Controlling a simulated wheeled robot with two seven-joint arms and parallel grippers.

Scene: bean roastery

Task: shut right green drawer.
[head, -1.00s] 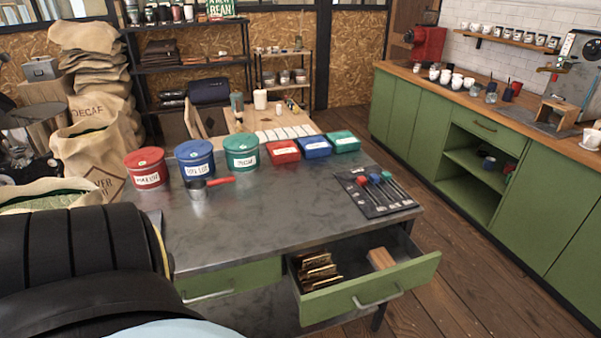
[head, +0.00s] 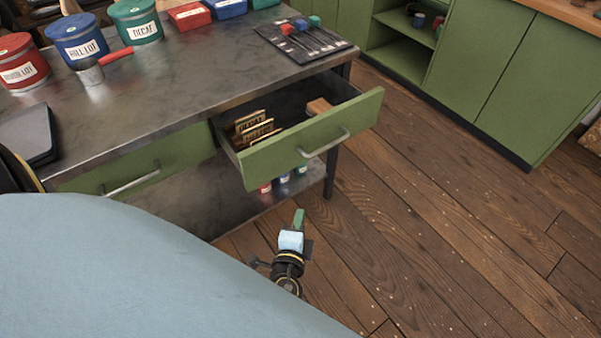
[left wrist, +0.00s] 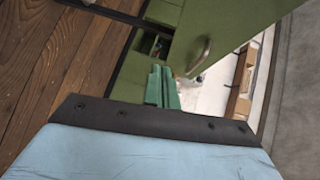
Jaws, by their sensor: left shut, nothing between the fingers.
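The right green drawer (head: 312,138) stands pulled out from the right part of the metal-topped table, with its bar handle (head: 325,146) on the front. Its inside shows several brown packets (head: 252,126) and a wooden block (head: 318,106). My left gripper (head: 298,218) has green fingers closed together with nothing between them. In the head view it shows below the drawer front, apart from it. The left wrist view shows the fingers (left wrist: 162,88) near a green front (left wrist: 225,25) with a metal handle (left wrist: 201,54). My right gripper is out of view.
The left green drawer (head: 140,172) is shut. Tins, including a red one (head: 20,62), and a tool mat (head: 303,40) are on the tabletop (head: 180,85). Green cabinets (head: 520,80) line the right side. The wooden floor (head: 440,220) between is clear.

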